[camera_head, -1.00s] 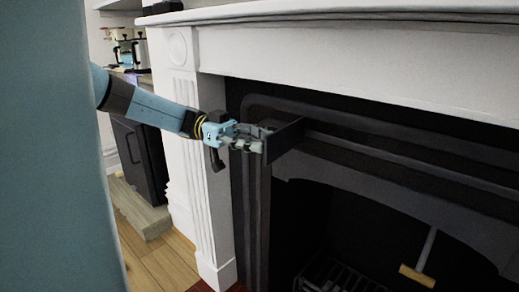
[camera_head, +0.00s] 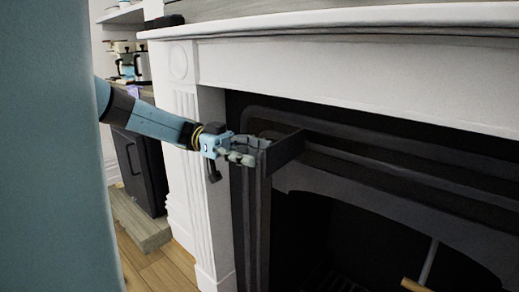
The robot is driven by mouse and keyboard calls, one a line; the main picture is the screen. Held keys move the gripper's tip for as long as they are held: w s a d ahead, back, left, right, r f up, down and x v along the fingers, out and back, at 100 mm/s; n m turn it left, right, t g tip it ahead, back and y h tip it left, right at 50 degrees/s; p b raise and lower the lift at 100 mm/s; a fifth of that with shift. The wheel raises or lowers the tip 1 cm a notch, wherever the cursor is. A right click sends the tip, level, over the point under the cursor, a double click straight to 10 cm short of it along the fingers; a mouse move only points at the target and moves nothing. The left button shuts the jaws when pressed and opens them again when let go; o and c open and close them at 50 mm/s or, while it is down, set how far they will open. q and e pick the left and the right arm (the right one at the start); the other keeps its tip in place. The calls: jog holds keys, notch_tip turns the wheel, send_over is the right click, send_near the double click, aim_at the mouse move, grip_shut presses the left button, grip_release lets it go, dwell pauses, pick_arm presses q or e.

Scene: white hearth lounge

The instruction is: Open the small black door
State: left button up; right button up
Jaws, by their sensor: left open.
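A small black door (camera_head: 287,152) shows as a flat dark panel jutting out from the upper left part of the black fireplace surround (camera_head: 262,215). My left gripper (camera_head: 258,152) is open, with its fingers reaching right to the near left edge of this panel. The fingers overlap the panel's edge in the picture, and I cannot tell if they touch it. The panel's far side and hinge are hidden. My right gripper is out of view.
A white mantelpiece (camera_head: 360,75) runs above, with a fluted white pillar (camera_head: 190,220) left of the opening.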

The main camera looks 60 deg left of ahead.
pick_arm(q)
jog(key=v, duration=1.1)
jog(key=shift+a, duration=0.1)
